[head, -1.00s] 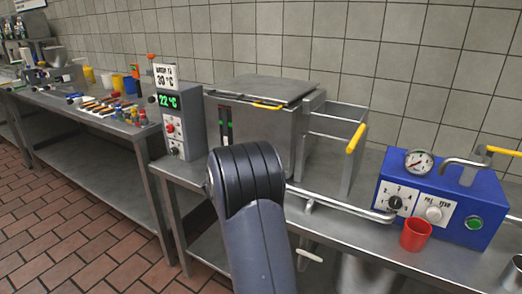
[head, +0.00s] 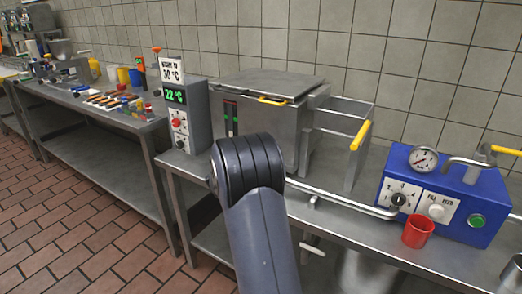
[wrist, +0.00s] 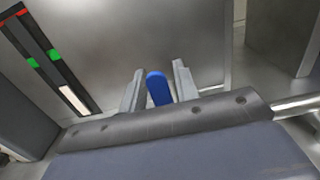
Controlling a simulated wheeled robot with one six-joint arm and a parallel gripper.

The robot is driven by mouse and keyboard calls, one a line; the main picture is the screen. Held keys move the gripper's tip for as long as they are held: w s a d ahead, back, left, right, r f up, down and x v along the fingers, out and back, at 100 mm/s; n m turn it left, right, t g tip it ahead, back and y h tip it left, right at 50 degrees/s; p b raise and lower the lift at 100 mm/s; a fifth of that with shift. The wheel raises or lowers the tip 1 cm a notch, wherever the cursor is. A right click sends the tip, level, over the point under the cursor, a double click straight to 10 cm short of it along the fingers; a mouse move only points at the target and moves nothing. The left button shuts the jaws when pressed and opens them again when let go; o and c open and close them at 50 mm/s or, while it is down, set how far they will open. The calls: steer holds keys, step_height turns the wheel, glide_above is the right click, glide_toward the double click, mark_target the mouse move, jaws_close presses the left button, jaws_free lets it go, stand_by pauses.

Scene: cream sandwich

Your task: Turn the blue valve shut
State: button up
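The blue valve handle (wrist: 158,88) shows in the wrist view as an upright, rounded blue lever in front of a metal wall. My gripper (wrist: 158,86) is open, with one grey finger on each side of the handle. Narrow gaps show between the handle and both fingers, so it does not look gripped. The lower part of the handle is hidden behind my gripper's body. In the head view my dark arm covers the front of the steel vat (head: 288,113), and neither the gripper nor the valve can be seen there.
A pipe (head: 340,198) runs right toward a blue machine (head: 455,185) with a red cup (head: 418,232) in front. A side table (head: 95,112) holds small items.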

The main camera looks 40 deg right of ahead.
steer(key=shift+o, duration=0.8)
steer(key=v, duration=1)
steer(key=shift+a+p, duration=0.3)
steer(key=shift+a, duration=0.1)
steer(key=shift+s, duration=0.1)
steer(key=x, duration=1)
steer(key=shift+d+b, duration=0.3)
steer(key=shift+d, duration=0.05)
steer(key=shift+d+m+b, duration=0.1)
steer(key=shift+m+b, duration=0.2)
steer(key=shift+r, duration=0.1)
